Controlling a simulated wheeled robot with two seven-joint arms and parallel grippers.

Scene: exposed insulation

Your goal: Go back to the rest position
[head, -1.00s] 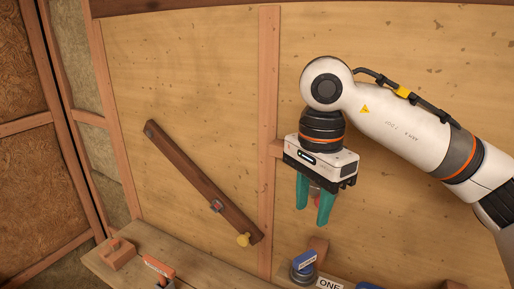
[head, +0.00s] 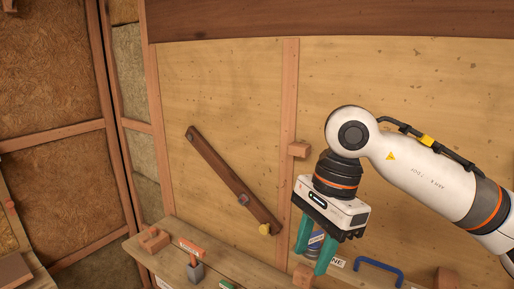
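My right gripper (head: 314,252) comes in from the right in the head view, pointing down in front of the plywood wall. Its two green fingers are apart, with a gap between them. A blue can-like object (head: 315,243) shows through the gap on or near the shelf; nothing seems held. My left gripper is not in view.
A wooden shelf (head: 228,262) runs along the wall below, with a wooden block (head: 154,240), an orange-topped tool (head: 191,248) and a blue handle (head: 379,266).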

